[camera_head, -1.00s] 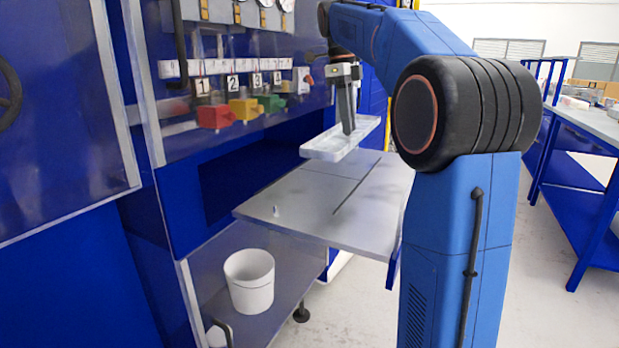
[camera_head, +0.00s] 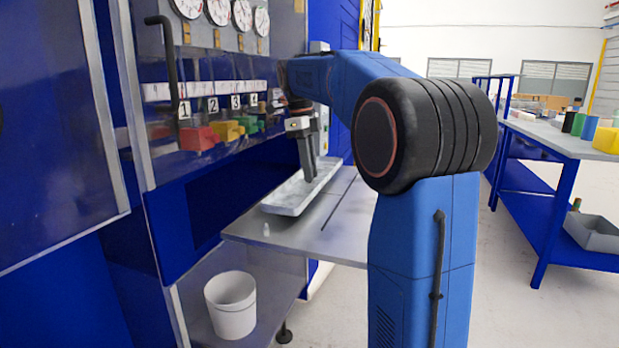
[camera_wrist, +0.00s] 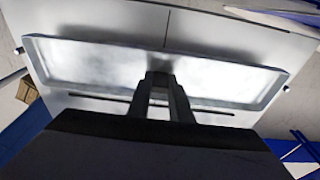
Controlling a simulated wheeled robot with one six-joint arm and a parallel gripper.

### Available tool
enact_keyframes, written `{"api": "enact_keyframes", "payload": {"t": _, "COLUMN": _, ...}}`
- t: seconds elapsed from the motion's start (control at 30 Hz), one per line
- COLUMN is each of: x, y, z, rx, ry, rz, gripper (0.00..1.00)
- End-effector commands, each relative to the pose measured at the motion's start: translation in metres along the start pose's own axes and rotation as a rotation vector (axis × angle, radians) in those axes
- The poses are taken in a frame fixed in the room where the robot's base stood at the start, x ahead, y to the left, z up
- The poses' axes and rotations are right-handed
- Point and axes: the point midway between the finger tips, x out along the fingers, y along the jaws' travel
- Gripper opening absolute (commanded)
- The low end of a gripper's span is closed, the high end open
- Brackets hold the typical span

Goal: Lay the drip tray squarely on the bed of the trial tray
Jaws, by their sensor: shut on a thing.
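The drip tray is a long, shallow, pale tray (camera_head: 300,192), also in the wrist view (camera_wrist: 90,62). My gripper (camera_head: 310,178) is shut on it near the middle of one long side; its fingers (camera_wrist: 163,80) reach the tray's near edge. The trial tray's flat grey bed (camera_head: 290,243) lies under it, also in the wrist view (camera_wrist: 115,12). The drip tray is low over the bed, and its long sides run roughly parallel to the bed's dark slot. I cannot tell whether it touches the bed. My gripper hides part of its near wall.
A small upright peg (camera_head: 265,229) stands on the bed near the drip tray's front end. A white bucket (camera_head: 231,304) is on the lower shelf. The blue machine (camera_head: 215,205) with gauges and coloured blocks borders the left. A workbench (camera_head: 560,143) stands at right.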

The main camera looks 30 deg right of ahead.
Motion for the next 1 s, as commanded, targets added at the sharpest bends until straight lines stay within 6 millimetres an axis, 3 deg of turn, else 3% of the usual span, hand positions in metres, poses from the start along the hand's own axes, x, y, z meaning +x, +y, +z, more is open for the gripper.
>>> {"api": "enact_keyframes", "payload": {"t": 0.17, "x": 0.022, "y": 0.001, "z": 0.003, "rx": 0.0, "ry": 0.001, "rz": 0.001, "gripper": 0.0}}
{"api": "enact_keyframes", "payload": {"t": 0.53, "x": 0.025, "y": 0.0, "z": 0.004, "rx": 0.0, "ry": 0.0, "rz": 0.0, "gripper": 0.0}}
{"api": "enact_keyframes", "payload": {"t": 0.57, "x": 0.025, "y": 0.0, "z": 0.004, "rx": 0.0, "ry": 0.0, "rz": 0.0, "gripper": 0.23}}
{"api": "enact_keyframes", "payload": {"t": 0.63, "x": 0.025, "y": 0.0, "z": 0.004, "rx": 0.0, "ry": 0.0, "rz": 0.0, "gripper": 0.37}}
{"api": "enact_keyframes", "payload": {"t": 1.0, "x": 0.021, "y": 0.0, "z": 0.003, "rx": 0.0, "ry": 0.0, "rz": 0.0, "gripper": 0.37}}
